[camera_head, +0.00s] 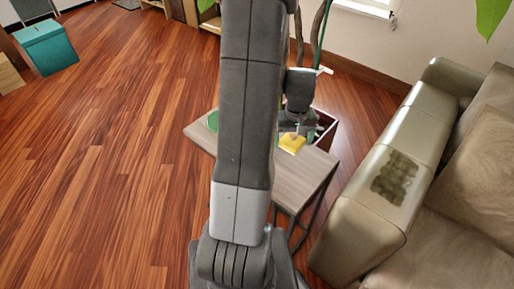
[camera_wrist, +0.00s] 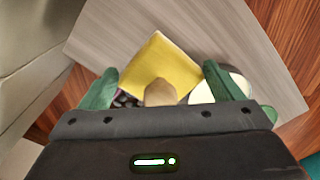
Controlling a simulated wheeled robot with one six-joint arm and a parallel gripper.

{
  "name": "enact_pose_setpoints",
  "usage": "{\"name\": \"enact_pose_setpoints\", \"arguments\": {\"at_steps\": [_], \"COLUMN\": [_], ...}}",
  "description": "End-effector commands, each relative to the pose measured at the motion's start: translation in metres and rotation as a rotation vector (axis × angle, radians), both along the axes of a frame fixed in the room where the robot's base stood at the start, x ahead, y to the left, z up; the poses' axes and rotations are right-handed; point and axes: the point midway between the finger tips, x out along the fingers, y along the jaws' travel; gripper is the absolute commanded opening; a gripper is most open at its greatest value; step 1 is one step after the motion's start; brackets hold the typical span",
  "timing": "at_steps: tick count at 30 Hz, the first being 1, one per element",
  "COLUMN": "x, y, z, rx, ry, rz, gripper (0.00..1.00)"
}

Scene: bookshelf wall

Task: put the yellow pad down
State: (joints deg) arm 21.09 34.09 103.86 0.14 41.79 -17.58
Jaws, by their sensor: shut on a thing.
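The yellow pad (camera_head: 292,143) is at my gripper, over the far part of a small grey wood-topped table (camera_head: 302,182). In the wrist view the yellow pad (camera_wrist: 165,62) spans the gap between the green fingers of my gripper (camera_wrist: 160,72), which is shut on it. A tan rounded piece (camera_wrist: 160,92) shows at the pad's near edge; I cannot tell whether it is part of the pad. The grey table top (camera_wrist: 120,27) is beneath. I cannot tell whether the pad touches it. My arm hides part of the table in the head view.
A green round thing (camera_head: 213,120) is at the table's left corner. A pale round thing (camera_wrist: 235,82) shows beside the right finger. A dark red open box (camera_head: 326,131) is behind the table. A beige sofa (camera_head: 365,215) stands to the right. The table's front part is clear.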

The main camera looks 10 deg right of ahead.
Motion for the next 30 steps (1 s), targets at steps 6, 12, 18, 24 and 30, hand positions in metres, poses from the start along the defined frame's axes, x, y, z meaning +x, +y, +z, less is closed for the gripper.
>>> {"name": "enact_pose_setpoints", "arguments": {"at_steps": [6, 12, 18, 24, 30], "x": [-0.03, -0.036, -0.035, -0.035, -0.035], "y": [-0.025, -0.028, -0.028, -0.028, -0.027], "z": [0.003, -0.017, -0.051, -0.064, -0.091], "rx": [-0.001, 0.002, 0.001, 0.0, 0.001], "ry": [-0.002, 0.004, 0.002, 0.001, 0.002], "rz": [-0.013, -0.012, -0.012, -0.012, -0.012], "gripper": [0.68, 0.68, 0.68, 0.68, 0.68]}}
